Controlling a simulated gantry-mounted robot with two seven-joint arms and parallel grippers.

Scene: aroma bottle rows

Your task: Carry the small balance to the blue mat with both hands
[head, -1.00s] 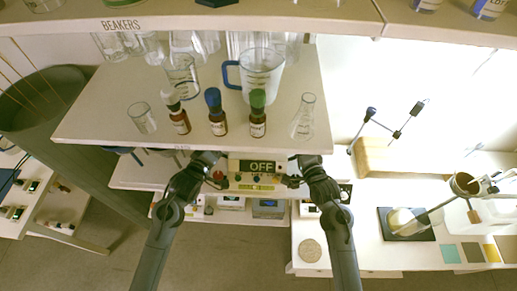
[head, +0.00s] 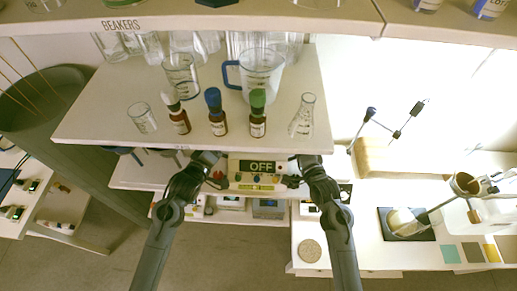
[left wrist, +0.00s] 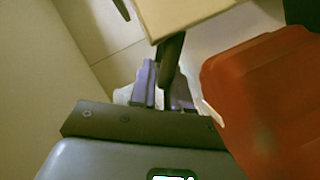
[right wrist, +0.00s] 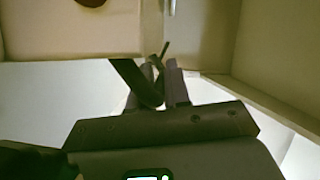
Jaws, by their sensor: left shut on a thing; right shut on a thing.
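The small balance (head: 256,183) is a cream box with a dark display reading "OFF", in the middle of the head view just below the upper shelf's front edge. My left gripper (head: 213,166) is at its left side and my right gripper (head: 299,167) at its right side. In the left wrist view the left fingers (left wrist: 162,85) are shut around a dark bar-like handle. In the right wrist view the right fingers (right wrist: 160,82) are shut on a dark curved handle.
The upper shelf (head: 95,128) holds several bottles, beakers and flasks close above the balance. A lower shelf (head: 135,176) lies behind it. The right counter (head: 340,236) carries a round cork-coloured disc (head: 310,250), small coloured squares and a stand.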

